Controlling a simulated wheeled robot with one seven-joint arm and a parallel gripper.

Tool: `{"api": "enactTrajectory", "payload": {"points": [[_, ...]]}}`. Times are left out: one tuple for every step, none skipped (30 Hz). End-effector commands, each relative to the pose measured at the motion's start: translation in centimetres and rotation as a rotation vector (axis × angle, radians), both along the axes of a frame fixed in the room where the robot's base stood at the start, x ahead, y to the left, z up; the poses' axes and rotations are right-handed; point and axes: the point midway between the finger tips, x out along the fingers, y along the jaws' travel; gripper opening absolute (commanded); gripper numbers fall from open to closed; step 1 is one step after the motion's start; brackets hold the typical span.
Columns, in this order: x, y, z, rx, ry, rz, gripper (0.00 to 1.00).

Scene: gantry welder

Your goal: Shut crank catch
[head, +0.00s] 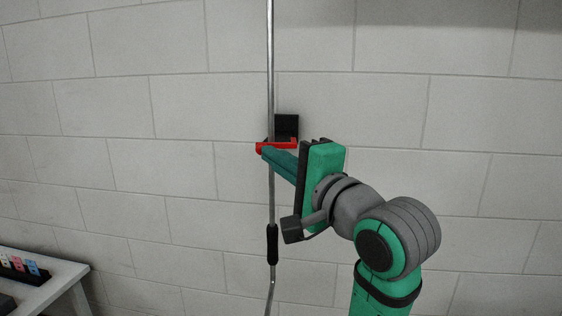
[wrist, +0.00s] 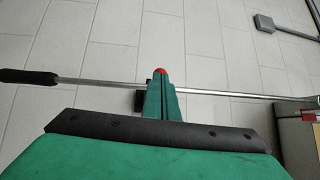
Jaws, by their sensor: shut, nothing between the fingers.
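The crank catch is a black block (head: 287,126) on the wall with a red bar (head: 277,146) at its lower front. The bar lies across the silver crank rod (head: 270,60), which runs upright beside the block. My gripper (head: 266,152) is shut and empty, its fingertips at the left end of the red bar. In the wrist view my shut fingers (wrist: 160,85) point at the rod (wrist: 210,93), with the red tip (wrist: 160,71) just beyond them. I cannot tell whether they touch the bar. My fingers hide much of the catch there.
The crank's black grip (head: 272,244) hangs below my gripper, and the rod bends under it. A grey table (head: 60,285) with small coloured items stands at lower left. The block wall around the catch is otherwise bare. A grey box (wrist: 264,23) shows in the wrist view.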

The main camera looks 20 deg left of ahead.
Motion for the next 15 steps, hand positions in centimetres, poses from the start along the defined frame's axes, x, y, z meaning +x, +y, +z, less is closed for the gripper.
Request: {"api": "enactTrajectory", "payload": {"points": [[0.0,0.0,0.0,0.000,0.000,0.000,0.00],[0.0,0.1,0.0,0.000,0.000,0.001,0.00],[0.0,0.1,0.0,0.000,0.000,0.001,0.00],[0.0,0.1,0.0,0.000,0.000,0.001,0.00],[0.0,0.1,0.0,0.000,0.000,0.001,0.00],[0.0,0.1,0.0,0.000,0.000,0.002,0.00],[0.0,0.1,0.0,0.000,0.000,0.002,0.00],[-0.1,0.2,0.0,0.000,0.000,0.002,0.00],[-0.1,0.3,0.0,0.000,0.000,0.003,0.00],[-0.1,0.5,0.0,0.000,0.000,0.003,0.00],[-0.1,0.8,0.0,0.000,0.000,0.003,0.00],[-0.1,1.2,0.0,0.000,0.000,0.004,0.00],[-0.1,1.5,0.0,0.000,0.000,0.005,0.00],[-0.1,1.8,0.0,0.000,0.000,0.005,0.00],[0.0,2.2,0.0,0.000,0.000,0.004,0.00]]}}
